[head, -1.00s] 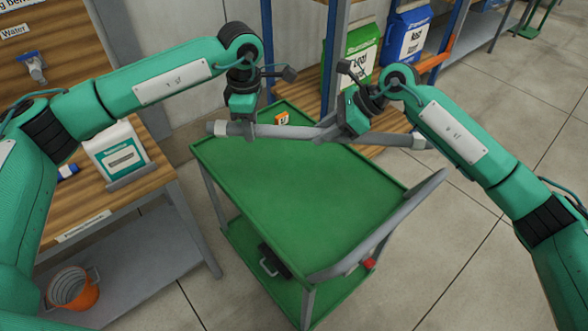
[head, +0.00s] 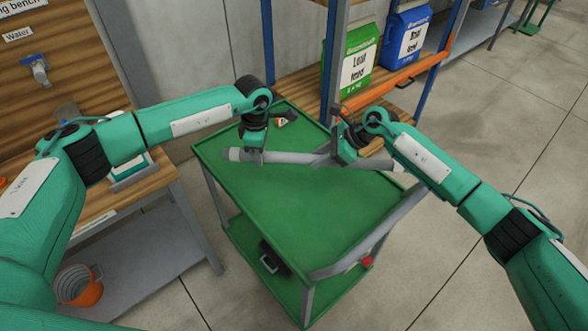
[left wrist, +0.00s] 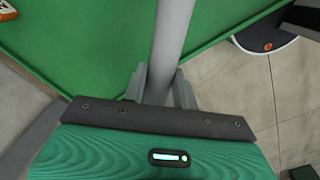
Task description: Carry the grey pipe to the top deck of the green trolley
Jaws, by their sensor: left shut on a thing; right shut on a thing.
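The grey pipe (head: 290,158) lies crosswise over the far part of the green trolley's top deck (head: 300,215). It has a branch near its middle and pale ends; its right end reaches past the deck's right edge. My left gripper (head: 252,155) is shut on the pipe near its left end. My right gripper (head: 342,152) is shut on it right of the middle. In the left wrist view, the pipe (left wrist: 172,45) runs up from between the fingers (left wrist: 160,88) over the green deck (left wrist: 90,45). I cannot tell whether the pipe touches the deck.
A small orange and white item (head: 281,122) is at the deck's far corner. The trolley's grey handle (head: 375,240) rises at the near right. A bench (head: 150,190) stands left, a shelf with sacks (head: 355,55) behind. The near deck is clear.

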